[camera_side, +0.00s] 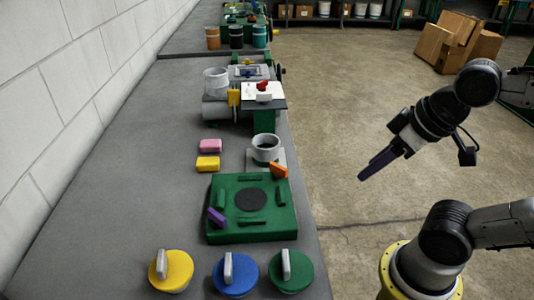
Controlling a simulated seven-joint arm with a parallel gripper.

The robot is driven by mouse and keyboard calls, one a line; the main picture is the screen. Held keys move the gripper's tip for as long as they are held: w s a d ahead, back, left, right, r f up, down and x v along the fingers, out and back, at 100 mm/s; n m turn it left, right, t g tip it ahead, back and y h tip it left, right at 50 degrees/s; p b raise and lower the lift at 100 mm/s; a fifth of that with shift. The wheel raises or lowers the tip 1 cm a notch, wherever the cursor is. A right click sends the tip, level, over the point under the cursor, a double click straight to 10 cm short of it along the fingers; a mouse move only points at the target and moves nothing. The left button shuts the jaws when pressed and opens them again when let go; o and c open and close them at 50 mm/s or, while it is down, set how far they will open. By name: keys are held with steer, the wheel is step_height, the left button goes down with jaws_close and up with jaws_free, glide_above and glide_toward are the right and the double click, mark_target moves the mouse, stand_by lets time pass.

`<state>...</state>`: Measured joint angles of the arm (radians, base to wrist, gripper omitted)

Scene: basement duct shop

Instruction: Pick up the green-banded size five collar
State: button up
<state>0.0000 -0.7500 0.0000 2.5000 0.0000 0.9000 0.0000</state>
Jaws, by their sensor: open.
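I cannot make out any piece clearly marked as a size five collar. A round green piece with an upright grey handle (291,276) sits at the bench's near right edge, beside a blue one (236,279) and a yellow one (176,272). A pale grey ring (266,142) stands on a light plate farther back; no green band is visible on it. My gripper (364,176), with dark purple fingers, is over the floor right of the bench, tilted down and left. It is open and empty, apart from all the pieces.
Pink (211,146) and yellow (208,164) blocks lie behind. A block wall (60,90) bounds the left; the bench's left strip is clear.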

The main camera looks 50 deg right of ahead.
steer(key=shift+c, duration=0.2)
stand_by(0.3)
steer(key=shift+c, duration=0.7)
